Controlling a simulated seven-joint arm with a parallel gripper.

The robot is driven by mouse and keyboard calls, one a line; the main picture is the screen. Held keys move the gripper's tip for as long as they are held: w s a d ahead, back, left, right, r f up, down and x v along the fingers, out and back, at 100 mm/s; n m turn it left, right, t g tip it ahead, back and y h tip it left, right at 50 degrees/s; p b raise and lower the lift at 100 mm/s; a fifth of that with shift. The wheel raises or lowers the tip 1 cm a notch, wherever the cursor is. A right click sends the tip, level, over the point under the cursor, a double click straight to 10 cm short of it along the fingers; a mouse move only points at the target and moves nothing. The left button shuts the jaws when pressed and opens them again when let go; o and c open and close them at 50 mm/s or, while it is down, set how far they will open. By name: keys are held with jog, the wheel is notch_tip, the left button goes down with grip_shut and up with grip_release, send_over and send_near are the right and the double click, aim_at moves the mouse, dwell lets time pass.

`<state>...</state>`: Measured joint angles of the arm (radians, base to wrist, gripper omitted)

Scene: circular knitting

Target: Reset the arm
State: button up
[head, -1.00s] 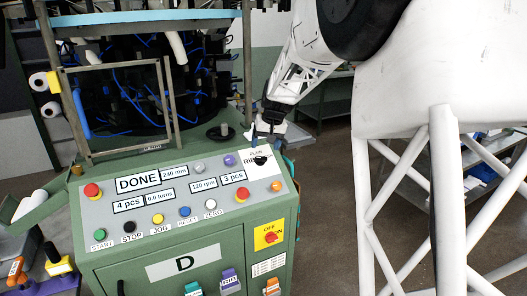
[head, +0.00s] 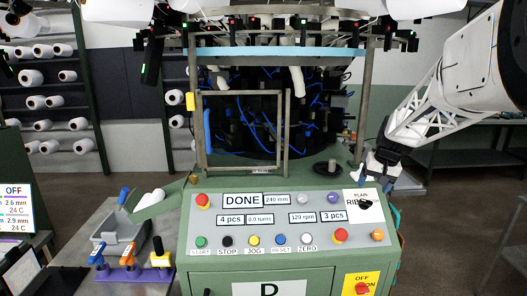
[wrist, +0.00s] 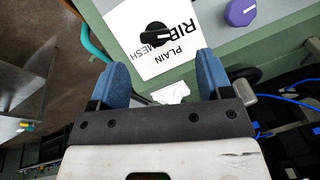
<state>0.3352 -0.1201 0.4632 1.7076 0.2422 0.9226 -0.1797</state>
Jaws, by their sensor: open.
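My gripper (head: 379,178) is at the right rear corner of the green machine's control panel (head: 230,236), beside the selector plate. In the wrist view my gripper (wrist: 162,70) has its two blue fingers wide apart with nothing held between them. The white selector plate (wrist: 185,58), lettered PLAIN, RIB and MESH, lies just beyond the fingertips. Its black knob (wrist: 156,33) is clear of the fingers; the knob also shows in the head view (head: 366,204). The panel display (head: 241,200) reads DONE, with 4 pcs and 3 pcs on other displays.
The knitting machine's frame (head: 362,110) and blue ring (head: 270,53) stand left of my arm. A purple knob (wrist: 240,12) is near the plate. A bench with coloured-handled tools (head: 130,265) is at left, and yarn racks (head: 100,100) are behind. Open floor (head: 450,220) lies at right.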

jog(key=s+a+r+n, duration=0.1)
jog(key=s+a+r, duration=0.1)
jog(key=s+a, duration=0.65)
jog(key=s+a+r+n, duration=0.15)
jog(key=s+a, duration=0.45)
jog(key=s, duration=0.6)
jog(key=s+a+f, duration=0.2)
jog(key=s+a, duration=0.1)
jog(key=s, duration=0.7)
jog(key=s+a+f+h, duration=0.1)
jog(key=s+a+f, duration=0.1)
jog(key=s, duration=0.7)
jog(key=shift+s+a+h, duration=0.3)
jog(key=shift+s+a, duration=0.1)
